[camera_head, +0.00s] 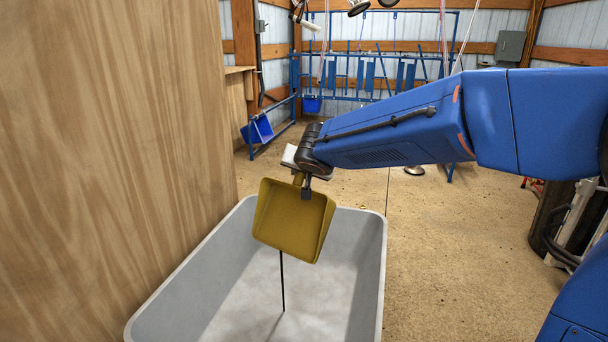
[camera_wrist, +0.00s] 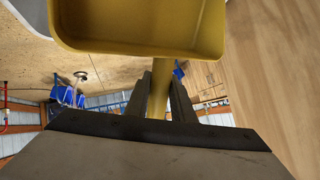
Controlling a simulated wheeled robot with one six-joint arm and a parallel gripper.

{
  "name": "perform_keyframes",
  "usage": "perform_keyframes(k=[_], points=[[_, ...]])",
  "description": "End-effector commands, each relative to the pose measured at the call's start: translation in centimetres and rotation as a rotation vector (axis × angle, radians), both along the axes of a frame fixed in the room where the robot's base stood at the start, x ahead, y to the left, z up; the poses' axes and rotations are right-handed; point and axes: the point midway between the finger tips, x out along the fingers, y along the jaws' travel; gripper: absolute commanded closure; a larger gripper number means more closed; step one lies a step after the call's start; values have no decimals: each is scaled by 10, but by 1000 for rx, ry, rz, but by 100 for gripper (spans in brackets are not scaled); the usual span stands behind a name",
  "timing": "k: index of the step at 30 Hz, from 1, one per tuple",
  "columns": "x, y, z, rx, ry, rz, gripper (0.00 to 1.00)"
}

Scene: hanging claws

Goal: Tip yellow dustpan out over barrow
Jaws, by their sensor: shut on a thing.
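The yellow dustpan (camera_head: 293,222) is tilted in the air above the grey barrow (camera_head: 371,250), with its pan hanging down below my gripper (camera_head: 306,184). My gripper is shut on the dustpan's handle, which shows between the two dark fingers in the wrist view (camera_wrist: 160,98). The pan fills the upper part of that view. I see no load in the pan. A thin dark line (camera_head: 283,285) runs from below the pan to the barrow floor; I cannot tell what it is. The visible barrow floor looks bare.
A tall wooden panel (camera_head: 105,150) stands close along the barrow's left side. Blue metal racks (camera_head: 375,70) and a blue bin (camera_head: 257,130) stand at the back. The floor right of the barrow (camera_head: 450,250) is clear, with dark equipment (camera_head: 555,215) at the far right.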

Motion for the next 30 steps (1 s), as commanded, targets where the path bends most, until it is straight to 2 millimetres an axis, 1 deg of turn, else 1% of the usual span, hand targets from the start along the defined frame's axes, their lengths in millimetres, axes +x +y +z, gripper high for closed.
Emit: perform_keyframes(k=[21,30], points=[[-38,28,19,-124,-173,3,100],[-48,35,25,-157,-220,1,100]])
